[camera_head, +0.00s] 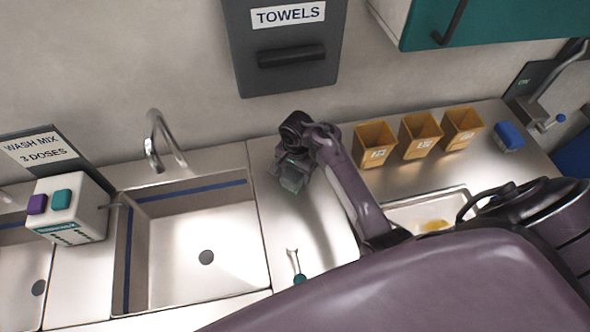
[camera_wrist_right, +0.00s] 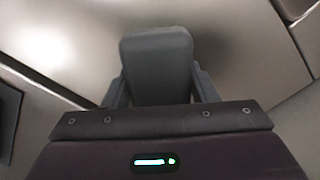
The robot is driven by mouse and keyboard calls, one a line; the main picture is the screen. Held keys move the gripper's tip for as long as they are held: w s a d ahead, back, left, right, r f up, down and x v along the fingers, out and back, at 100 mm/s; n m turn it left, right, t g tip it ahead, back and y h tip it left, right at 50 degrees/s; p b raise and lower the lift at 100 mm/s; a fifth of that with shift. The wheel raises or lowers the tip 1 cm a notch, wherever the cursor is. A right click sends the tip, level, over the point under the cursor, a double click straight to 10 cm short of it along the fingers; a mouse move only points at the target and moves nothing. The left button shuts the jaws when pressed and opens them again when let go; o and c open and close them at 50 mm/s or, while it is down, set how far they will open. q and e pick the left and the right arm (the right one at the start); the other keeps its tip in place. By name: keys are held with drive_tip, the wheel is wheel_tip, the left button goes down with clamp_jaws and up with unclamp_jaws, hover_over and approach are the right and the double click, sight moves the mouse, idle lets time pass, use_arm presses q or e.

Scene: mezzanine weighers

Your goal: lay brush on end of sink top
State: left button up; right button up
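A small slim tool with a pale head and teal end, which looks like the brush (camera_head: 296,266), lies on the steel sink top (camera_head: 320,235) right of the basin, near its front edge. My right gripper (camera_head: 292,178) is above the back of this strip, behind the tool and apart from it. In the right wrist view, the dark grey finger parts (camera_wrist_right: 158,65) fill the middle; I cannot tell whether they are open or shut. No brush shows there. My left gripper is not in view.
The sink basin (camera_head: 132,235) and its tap (camera_head: 160,140) are on the left, with a wash mix dispenser (camera_head: 70,210) beyond. Several tan bins (camera_head: 375,143) and a blue block (camera_head: 508,136) stand at the back right. A towel dispenser (camera_head: 290,75) hangs above.

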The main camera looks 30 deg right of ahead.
drive_tip(key=o, duration=0.4)
drive_tip(key=shift+s+r, duration=0.15)
drive_tip(key=shift+s, duration=0.25)
drive_tip(key=shift+o, duration=0.2)
drive_tip(key=shift+w, duration=0.25)
drive_tip(key=shift+r, duration=0.4)
wheel_tip(320, 180, up, 10)
drive_tip(key=b, duration=0.3)
drive_tip(key=shift+r, duration=0.15)
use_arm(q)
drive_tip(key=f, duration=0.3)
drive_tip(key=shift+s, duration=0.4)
use_arm(e)
drive_tip(key=shift+s+r, duration=0.1)
drive_tip(key=shift+r, duration=0.3)
drive_tip(key=shift+s+f, duration=0.1)
